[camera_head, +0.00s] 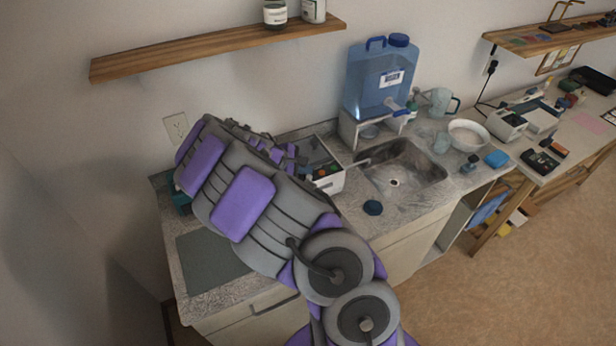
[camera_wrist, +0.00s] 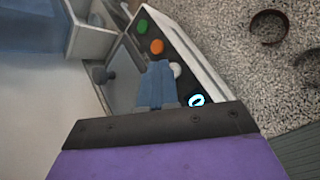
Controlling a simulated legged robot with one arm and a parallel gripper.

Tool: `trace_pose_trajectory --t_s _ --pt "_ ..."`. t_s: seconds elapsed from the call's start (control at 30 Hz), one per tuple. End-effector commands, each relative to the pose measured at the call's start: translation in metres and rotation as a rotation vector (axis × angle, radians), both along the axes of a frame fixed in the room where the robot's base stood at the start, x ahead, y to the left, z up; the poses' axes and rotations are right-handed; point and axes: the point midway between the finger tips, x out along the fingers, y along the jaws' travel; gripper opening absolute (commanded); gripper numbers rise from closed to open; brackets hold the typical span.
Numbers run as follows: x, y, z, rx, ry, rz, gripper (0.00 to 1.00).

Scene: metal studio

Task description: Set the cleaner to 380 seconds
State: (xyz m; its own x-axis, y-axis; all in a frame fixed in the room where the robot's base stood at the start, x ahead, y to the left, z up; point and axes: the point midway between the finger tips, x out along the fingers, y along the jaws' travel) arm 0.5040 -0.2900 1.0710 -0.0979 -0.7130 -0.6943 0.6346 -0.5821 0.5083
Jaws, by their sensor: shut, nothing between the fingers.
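The cleaner (camera_head: 328,181) is a white box with a dark control panel on the counter, partly hidden behind my arm in the head view. In the wrist view its panel (camera_wrist: 183,62) runs diagonally, with a green button (camera_wrist: 142,27), an orange button (camera_wrist: 156,47), a pale round knob (camera_wrist: 176,70) and a cyan-lit round dial or display (camera_wrist: 196,101). Any number there is too small to read. My gripper (camera_wrist: 160,67) is shut and empty. Its fingertips overlap the panel in view, beside the pale knob and below the orange button; I cannot tell whether they touch it.
The sink (camera_head: 420,168) lies right of the cleaner, with a blue water jug (camera_head: 375,85) on a stand behind it. A dark blue round object (camera_head: 373,207) sits on the counter front. A dark ring (camera_wrist: 268,27) lies beside the cleaner. A wooden shelf (camera_head: 210,48) hangs above.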

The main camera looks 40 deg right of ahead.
Motion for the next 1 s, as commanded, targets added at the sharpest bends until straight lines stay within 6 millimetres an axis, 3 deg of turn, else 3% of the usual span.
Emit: trace_pose_trajectory --t_s 0.5,1.0 --pt "0.0 -0.001 0.046 0.001 -0.001 -0.001 0.0" --pt "0.0 -0.001 0.047 0.001 0.0 -0.001 0.0"
